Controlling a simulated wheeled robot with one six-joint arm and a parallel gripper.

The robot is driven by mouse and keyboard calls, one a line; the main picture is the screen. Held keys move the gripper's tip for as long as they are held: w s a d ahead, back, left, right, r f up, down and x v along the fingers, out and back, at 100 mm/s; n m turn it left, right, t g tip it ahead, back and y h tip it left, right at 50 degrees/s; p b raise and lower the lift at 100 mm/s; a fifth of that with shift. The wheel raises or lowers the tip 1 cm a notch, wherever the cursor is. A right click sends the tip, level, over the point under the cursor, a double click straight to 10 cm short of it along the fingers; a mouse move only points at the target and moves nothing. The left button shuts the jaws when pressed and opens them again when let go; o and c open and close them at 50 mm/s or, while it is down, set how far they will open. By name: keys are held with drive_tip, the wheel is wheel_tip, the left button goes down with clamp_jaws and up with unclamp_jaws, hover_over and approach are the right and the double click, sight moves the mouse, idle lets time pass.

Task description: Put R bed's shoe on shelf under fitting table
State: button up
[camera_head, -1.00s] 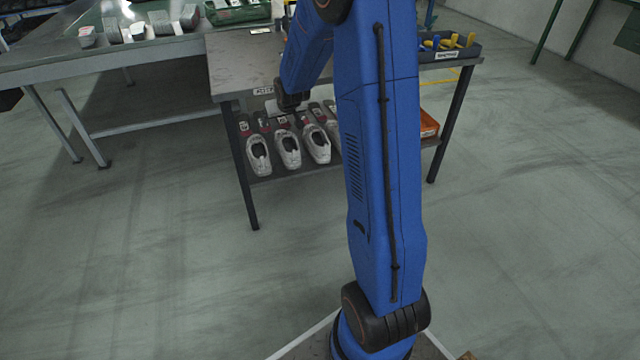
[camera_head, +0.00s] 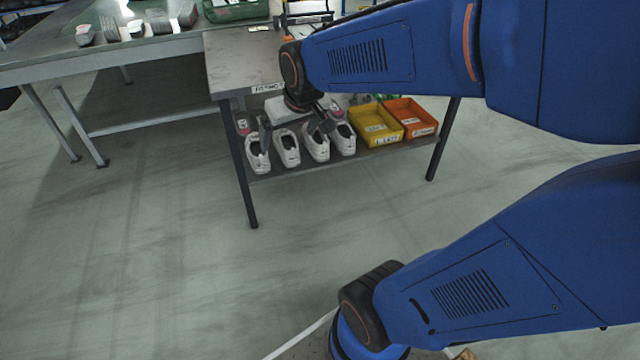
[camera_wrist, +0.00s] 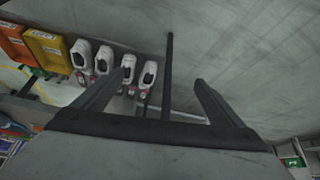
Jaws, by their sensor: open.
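Several white shoes stand side by side on the lower shelf (camera_head: 300,172) of the fitting table (camera_head: 240,62), toes to the front. One white shoe (camera_head: 257,160) is at the left end of the row, another (camera_head: 343,138) at the right end. In the wrist view the row also shows, with one shoe (camera_wrist: 149,75) nearest the table leg. My gripper (camera_head: 293,125) hangs at the shelf front, above the shoes. In the wrist view my gripper (camera_wrist: 148,85) has its fingers wide apart, with nothing held. I cannot tell which shoe came from the R bed.
A yellow bin (camera_head: 376,126) and an orange bin (camera_head: 412,117) stand on the shelf right of the shoes. A long bench (camera_head: 90,62) with grey blocks is at the left. Table leg (camera_head: 240,170) stands at the shelf's left front. The floor in front is clear.

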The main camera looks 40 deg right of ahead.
drive_tip(key=s+a, duration=0.1)
drive_tip(key=s, duration=0.8)
drive_tip(key=s+a+n+g, duration=0.1)
drive_tip(key=s+a, duration=0.1)
drive_tip(key=s, duration=0.7)
drive_tip(key=shift+a+f+y, duration=0.25)
drive_tip(key=shift+f+y, duration=0.05)
drive_tip(key=shift+f, duration=0.1)
